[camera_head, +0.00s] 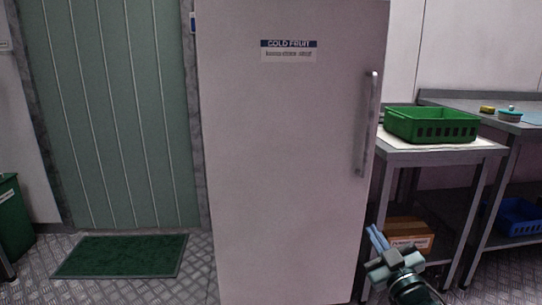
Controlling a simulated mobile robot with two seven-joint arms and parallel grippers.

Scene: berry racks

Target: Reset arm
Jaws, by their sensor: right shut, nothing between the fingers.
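My right gripper (376,238) shows at the lower right, pointing up and to the left. Its two bluish fingers are together with nothing between them. It appears in front of the lower right part of the white fridge door and the small metal table. The rest of my right arm runs out of the bottom edge. My left gripper does not show.
A closed white fridge (285,170) labelled "COLD FRUIT" fills the middle, its handle (367,125) on the right. A green crate (432,124) stands on a metal table (440,155); a cardboard box (408,235) is below. A green mat (122,256) lies at left.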

